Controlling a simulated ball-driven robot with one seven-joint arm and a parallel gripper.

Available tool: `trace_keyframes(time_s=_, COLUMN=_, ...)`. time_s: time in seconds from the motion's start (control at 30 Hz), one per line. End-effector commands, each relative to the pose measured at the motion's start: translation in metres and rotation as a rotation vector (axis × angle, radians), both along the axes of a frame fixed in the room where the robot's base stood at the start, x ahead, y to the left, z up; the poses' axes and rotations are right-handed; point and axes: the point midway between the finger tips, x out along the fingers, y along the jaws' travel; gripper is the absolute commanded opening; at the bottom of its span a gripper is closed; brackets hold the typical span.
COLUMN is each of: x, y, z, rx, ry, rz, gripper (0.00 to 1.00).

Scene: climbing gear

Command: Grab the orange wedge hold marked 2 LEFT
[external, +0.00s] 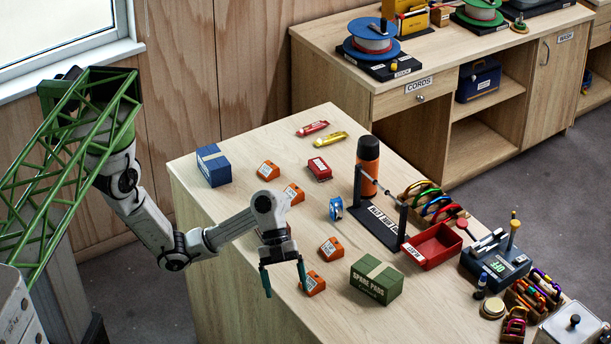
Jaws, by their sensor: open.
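Several orange wedge holds with white labels lie on the wooden table. One wedge (268,170) is at the back left, a second wedge (294,193) is just in front of it. A third wedge (331,248) is right of my gripper, and a fourth wedge (312,283) is beside the right finger. Some orange also shows behind my wrist, mostly hidden. The labels are too small to read, so I cannot tell which is 2 LEFT. My gripper (284,281) points down, open and empty, its fingers apart above the table's left front part.
A green spare pads box (376,282) stands right of the front wedges. A blue box (213,166) is at the back left. The front left tabletop is bare.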

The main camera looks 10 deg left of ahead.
Motion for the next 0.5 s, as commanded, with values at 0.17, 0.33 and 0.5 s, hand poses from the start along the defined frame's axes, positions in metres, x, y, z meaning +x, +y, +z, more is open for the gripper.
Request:
trace_keyframes(time_s=0.17, x=0.016, y=-0.017, z=0.006, rx=-0.051, ry=-0.228, rz=-0.252, gripper=0.87)
trace_keyframes(time_s=0.33, x=0.036, y=-0.029, z=0.013, rx=-0.057, ry=-0.435, rz=-0.483, gripper=0.87)
trace_keyframes(time_s=0.5, x=0.062, y=-0.038, z=0.025, rx=-0.03, ry=-0.626, rz=-0.69, gripper=0.87)
